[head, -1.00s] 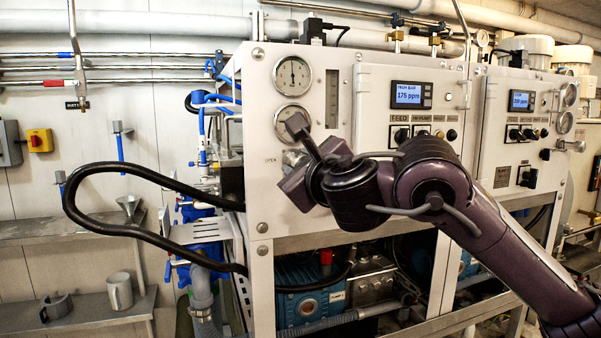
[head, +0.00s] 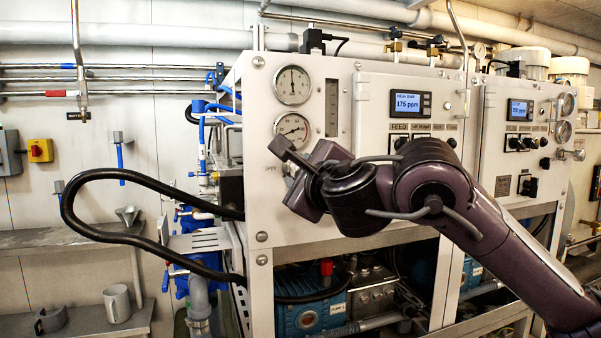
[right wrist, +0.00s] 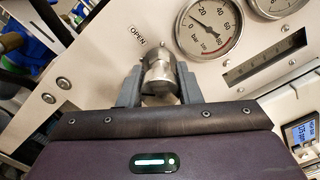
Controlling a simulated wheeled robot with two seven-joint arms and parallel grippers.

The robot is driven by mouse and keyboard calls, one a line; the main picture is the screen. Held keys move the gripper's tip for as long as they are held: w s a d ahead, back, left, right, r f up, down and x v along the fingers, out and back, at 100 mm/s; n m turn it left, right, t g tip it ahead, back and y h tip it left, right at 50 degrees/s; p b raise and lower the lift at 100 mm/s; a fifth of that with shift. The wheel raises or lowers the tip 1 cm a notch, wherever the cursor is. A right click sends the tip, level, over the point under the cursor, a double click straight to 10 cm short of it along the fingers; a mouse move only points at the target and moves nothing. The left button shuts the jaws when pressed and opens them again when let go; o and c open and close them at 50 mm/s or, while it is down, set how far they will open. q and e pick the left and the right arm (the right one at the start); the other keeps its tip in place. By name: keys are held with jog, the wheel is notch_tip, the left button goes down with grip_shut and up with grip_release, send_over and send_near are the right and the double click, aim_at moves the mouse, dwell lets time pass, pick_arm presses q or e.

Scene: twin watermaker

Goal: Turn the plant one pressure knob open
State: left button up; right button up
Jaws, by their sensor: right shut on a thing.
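The pressure knob (right wrist: 158,72) of plant one is a metal knob on the white left panel (head: 340,200), beside an "OPEN" label (right wrist: 138,36). My right gripper (right wrist: 160,84) is shut on the knob, with one grey finger on each side of it. In the head view, my right gripper (head: 287,165) is at the left part of the panel, below the lower round gauge (head: 292,128), and mostly hides the knob. The lower gauge's needle shows in the right wrist view (right wrist: 209,27). My left gripper is not in view.
An upper gauge (head: 292,85) and a display reading 175 ppm (head: 408,103) are on the same panel. A thick black hose (head: 70,210) loops out at the left. A second panel (head: 500,170) stands to the right, and a mug (head: 117,304) is on the lower left shelf.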

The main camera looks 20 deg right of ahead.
jog(key=shift+f, duration=0.2)
jog(key=o, duration=1)
jog(key=shift+r, duration=0.1)
jog(key=shift+s, duration=0.1)
jog(key=shift+s+r, duration=0.1)
jog(key=shift+s, duration=0.2)
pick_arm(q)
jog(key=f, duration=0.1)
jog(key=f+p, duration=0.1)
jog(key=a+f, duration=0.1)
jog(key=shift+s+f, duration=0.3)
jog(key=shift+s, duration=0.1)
pick_arm(e)
jog(key=s, duration=0.7)
jog(key=shift+d, duration=0.1)
